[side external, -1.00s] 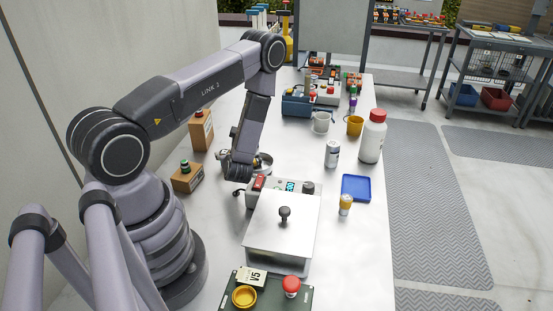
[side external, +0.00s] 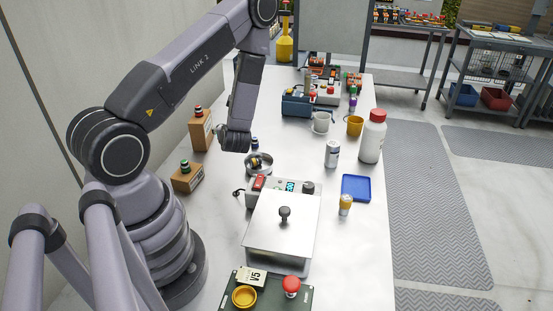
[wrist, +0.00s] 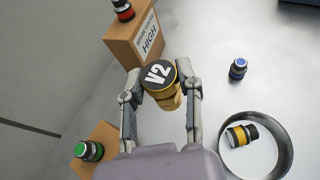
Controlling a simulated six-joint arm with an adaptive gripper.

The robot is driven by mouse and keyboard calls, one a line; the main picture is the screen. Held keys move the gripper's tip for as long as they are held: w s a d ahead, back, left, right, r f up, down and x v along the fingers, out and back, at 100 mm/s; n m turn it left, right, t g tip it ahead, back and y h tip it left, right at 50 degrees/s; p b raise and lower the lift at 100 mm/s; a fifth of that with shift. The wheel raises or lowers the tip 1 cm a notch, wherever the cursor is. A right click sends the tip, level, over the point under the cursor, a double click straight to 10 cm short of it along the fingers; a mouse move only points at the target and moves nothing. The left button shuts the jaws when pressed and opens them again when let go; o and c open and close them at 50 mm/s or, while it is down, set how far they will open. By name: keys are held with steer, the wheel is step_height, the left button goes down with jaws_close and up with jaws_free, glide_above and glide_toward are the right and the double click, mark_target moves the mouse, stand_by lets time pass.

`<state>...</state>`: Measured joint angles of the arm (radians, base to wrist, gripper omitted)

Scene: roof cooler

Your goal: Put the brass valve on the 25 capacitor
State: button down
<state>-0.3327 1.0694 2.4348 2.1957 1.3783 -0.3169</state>
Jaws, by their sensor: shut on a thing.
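My gripper (wrist: 162,98) is shut on a brass cylinder with a black top marked V2 (wrist: 165,90), which looks like the brass valve. It is held between both fingers, raised above the table in the wrist view. In the side view my wrist hangs over the far-left part of the table, and the held piece is hidden or too small to make out. I cannot read a 25 on anything, so I cannot tell which thing is the 25 capacitor.
A box marked HIGH (wrist: 140,40) has a red-banded piece on top; a second box (side external: 187,179) bears a green-banded piece. A round metal dish (side external: 270,160) holds a yellow-banded piece (wrist: 241,135). A blue-banded piece (wrist: 238,69) stands nearby. A lidded metal unit (side external: 283,230) stands in front.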

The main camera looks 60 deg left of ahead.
steer(key=w+d+r, duration=0.6)
steer(key=w+d, duration=0.1)
steer(key=d, duration=0.2)
steer(key=w+d+r, duration=0.6)
steer(key=w+d, duration=0.1)
steer(key=d, duration=0.3)
glide_above(335, 144)
steer(key=s, duration=0.1)
step_height(335, 144, down, 8)
steer(key=shift+f, duration=0.25)
steer(key=shift+w+f, duration=0.25)
steer(key=shift+f, duration=0.15)
steer(key=shift+w+f, duration=0.15)
steer(key=shift+f, duration=1.5)
steer(key=shift+f, duration=0.1)
steer(key=c, duration=0.7)
jaws_free()
steer(key=shift+f, duration=0.1)
steer(key=shift+c, duration=0.2)
